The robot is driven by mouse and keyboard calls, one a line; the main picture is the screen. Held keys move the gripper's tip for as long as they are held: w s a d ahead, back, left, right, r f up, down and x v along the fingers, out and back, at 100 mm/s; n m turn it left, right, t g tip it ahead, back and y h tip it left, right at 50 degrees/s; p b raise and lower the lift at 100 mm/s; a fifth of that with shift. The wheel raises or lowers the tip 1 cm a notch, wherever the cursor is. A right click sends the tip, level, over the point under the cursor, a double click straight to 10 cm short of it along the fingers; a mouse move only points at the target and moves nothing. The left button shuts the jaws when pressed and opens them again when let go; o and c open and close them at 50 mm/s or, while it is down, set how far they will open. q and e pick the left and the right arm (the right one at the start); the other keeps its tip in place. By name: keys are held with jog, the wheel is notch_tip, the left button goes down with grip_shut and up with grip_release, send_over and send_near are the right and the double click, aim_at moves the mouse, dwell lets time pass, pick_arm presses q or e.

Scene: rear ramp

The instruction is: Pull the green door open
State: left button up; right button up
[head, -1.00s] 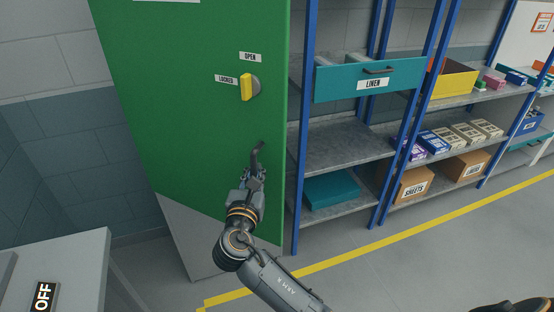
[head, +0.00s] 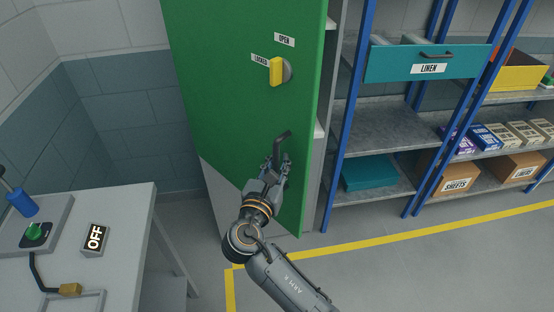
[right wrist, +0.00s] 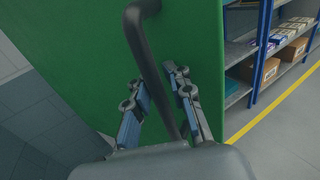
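The green door (head: 235,110) stands ajar, with a gap and inner shelf edges showing past its right edge. A dark bent handle (head: 282,147) sits low near that edge. It also shows in the right wrist view (right wrist: 146,55). My right gripper (head: 276,166) is at the handle, its fingers on either side of the bar. In the right wrist view the fingers (right wrist: 155,82) stand apart, with green door visible between the left finger and the bar. A yellow latch knob (head: 276,71) sits by the OPEN and LOCKED labels. My left gripper is not in view.
A grey bench (head: 120,215) with an OFF sign (head: 95,238) and a green knob stands at the left. Blue-framed shelving (head: 385,130) with a teal LINEN drawer (head: 425,62) stands to the right. Yellow-lined floor lies in front; a block wall is left of the door.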

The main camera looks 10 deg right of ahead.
jog(key=shift+o, duration=0.9)
jog(key=shift+s+d+r, duration=0.1)
jog(key=shift+d+r, duration=0.05)
jog(key=shift+a, duration=0.2)
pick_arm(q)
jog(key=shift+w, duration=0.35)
pick_arm(e)
jog(key=v, duration=1.1)
jog(key=shift+s, duration=0.45)
